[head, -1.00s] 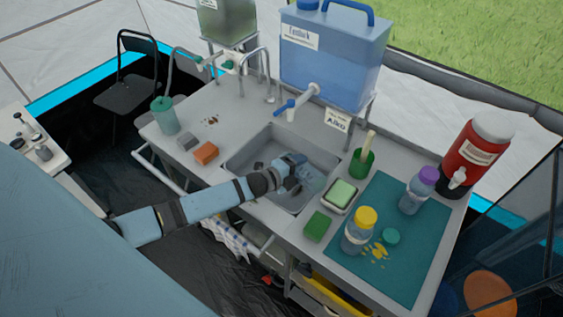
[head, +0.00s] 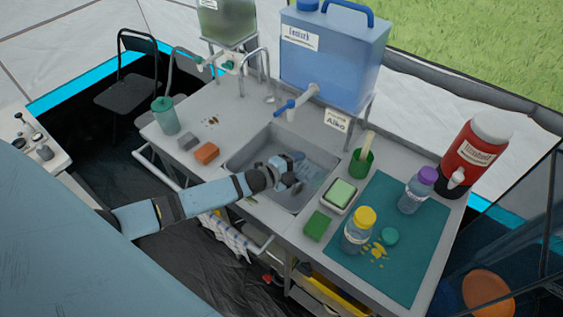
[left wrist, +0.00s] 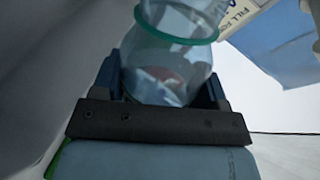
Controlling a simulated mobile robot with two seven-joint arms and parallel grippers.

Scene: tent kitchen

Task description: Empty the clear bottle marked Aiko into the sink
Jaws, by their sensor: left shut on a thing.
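My left gripper (head: 291,172) is over the basin of the grey sink (head: 237,163), shut on a clear bottle (head: 311,173). In the left wrist view the clear bottle (left wrist: 165,75) sits between the fingers (left wrist: 163,88), with a green ring around it. I cannot read a name on the bottle, nor tell its exact tilt or whether liquid remains inside. A small sign reading Aiko (head: 337,121) stands at the back of the counter, below the blue tank. My right gripper is not in view.
A blue water tank (head: 335,58) with a tap stands behind the sink.

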